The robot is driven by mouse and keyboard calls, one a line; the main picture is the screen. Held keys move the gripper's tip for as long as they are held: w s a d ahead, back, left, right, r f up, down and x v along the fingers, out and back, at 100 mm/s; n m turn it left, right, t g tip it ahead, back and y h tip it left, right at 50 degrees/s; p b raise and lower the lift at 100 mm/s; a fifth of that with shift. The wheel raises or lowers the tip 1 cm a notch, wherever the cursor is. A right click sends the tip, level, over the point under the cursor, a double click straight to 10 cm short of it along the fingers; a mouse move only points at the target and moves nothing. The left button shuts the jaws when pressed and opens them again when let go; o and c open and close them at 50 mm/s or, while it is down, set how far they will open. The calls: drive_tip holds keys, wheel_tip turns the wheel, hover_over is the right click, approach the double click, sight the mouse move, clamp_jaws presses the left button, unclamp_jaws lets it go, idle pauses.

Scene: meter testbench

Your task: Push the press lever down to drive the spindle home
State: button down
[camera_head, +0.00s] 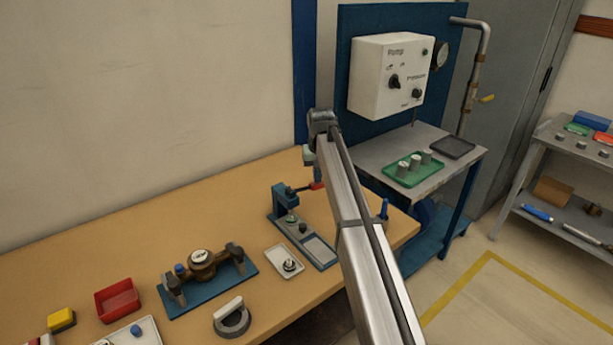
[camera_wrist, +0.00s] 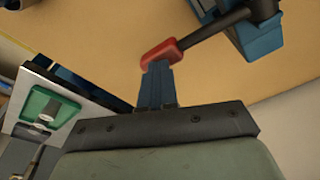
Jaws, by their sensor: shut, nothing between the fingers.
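The blue bench press (camera_head: 283,203) stands on the wooden table. Its dark lever ends in a red grip (camera_head: 317,186) and looks roughly level, pointing right. The red grip also shows in the wrist view (camera_wrist: 161,52), with the dark lever (camera_wrist: 213,30) running up to the blue press head (camera_wrist: 255,32). My gripper (camera_head: 313,168) is above the red grip in the head view. In the wrist view its blue fingers (camera_wrist: 157,68) are shut and empty, their tips at the grip. I cannot tell whether they touch it. The spindle is too small to make out clearly.
A small white tray (camera_head: 271,267) with a metal part lies in front of the press. A brass meter (camera_head: 203,262) on a blue stand, a red bin (camera_head: 118,302) and a grey ring with handle (camera_head: 232,320) are to the left. A pump panel (camera_head: 385,77) stands behind.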

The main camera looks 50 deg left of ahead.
wheel_tip(320, 180, up, 12)
idle(1.5)
idle(0.5)
